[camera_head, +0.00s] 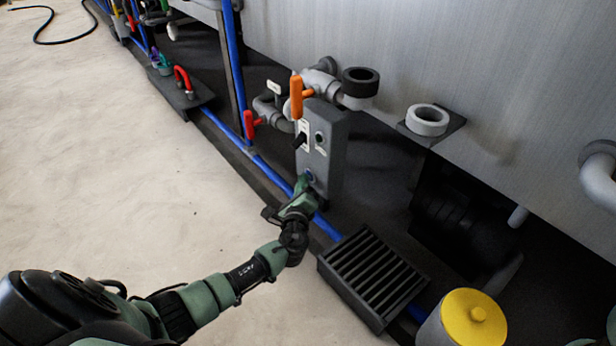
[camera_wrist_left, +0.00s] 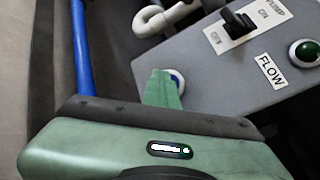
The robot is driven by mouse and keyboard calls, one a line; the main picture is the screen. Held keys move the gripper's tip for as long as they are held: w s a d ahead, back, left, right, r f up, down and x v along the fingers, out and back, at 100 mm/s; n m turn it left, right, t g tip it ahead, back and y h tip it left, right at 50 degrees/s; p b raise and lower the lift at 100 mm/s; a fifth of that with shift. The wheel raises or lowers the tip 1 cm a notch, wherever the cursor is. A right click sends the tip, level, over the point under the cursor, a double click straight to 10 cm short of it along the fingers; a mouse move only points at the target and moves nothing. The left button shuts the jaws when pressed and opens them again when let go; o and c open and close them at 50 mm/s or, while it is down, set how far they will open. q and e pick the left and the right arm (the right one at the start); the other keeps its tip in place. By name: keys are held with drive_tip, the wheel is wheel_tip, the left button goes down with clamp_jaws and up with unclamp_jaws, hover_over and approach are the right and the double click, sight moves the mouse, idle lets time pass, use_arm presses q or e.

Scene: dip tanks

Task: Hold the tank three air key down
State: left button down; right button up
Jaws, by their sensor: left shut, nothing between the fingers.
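A grey control box (camera_head: 334,150) stands under the pipes at the tank's side. Low on its face is a round blue key with a pale ring (camera_head: 309,176); it also shows in the left wrist view (camera_wrist_left: 178,77), partly hidden behind my fingers. My left gripper (camera_head: 302,184) is shut and empty. Its fingertips (camera_wrist_left: 161,82) are at the blue key, overlapping it in the left wrist view. I cannot tell whether the key is pressed in.
The box also carries a black pump switch (camera_wrist_left: 237,21) and a green light above a FLOW label (camera_wrist_left: 271,71). A black grate (camera_head: 371,276) and a yellow-lidded container (camera_head: 473,317) stand at lower right.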

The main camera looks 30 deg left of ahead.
use_arm(q)
drive_tip(key=shift+s+a, duration=0.25)
drive_tip(key=shift+s, duration=0.45)
drive_tip(key=s, duration=0.1)
drive_tip(key=s+a+p, duration=0.1)
drive_tip(key=s, duration=0.1)
drive_tip(key=s+a, duration=0.1)
drive_tip(key=shift+s+p, duration=0.3)
drive_tip(key=shift+s, duration=0.05)
idle(0.6)
